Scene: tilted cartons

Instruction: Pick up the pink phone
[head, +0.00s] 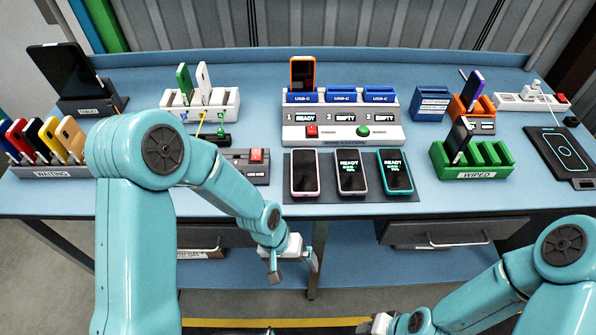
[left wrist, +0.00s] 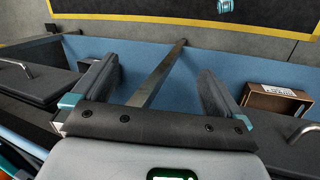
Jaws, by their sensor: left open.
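The pink phone (head: 305,172) lies face up with a dark screen, leftmost of three phones on the dark mat (head: 331,196) at the table's front. My left gripper (head: 294,266) is open and empty in front of the table edge, below and nearer than the pink phone. In the left wrist view its two fingers (left wrist: 157,85) stand apart with nothing between them. My right gripper (head: 375,325) is at the bottom edge, partly cut off; its jaws are unclear.
Behind the mat stands a grey-and-white station (head: 342,133) holding an orange phone (head: 302,72). A green WIPED rack (head: 472,160) is to its right. A WAITING rack (head: 48,172) with several phones is far left. Drawers (head: 435,233) hang under the table's front edge.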

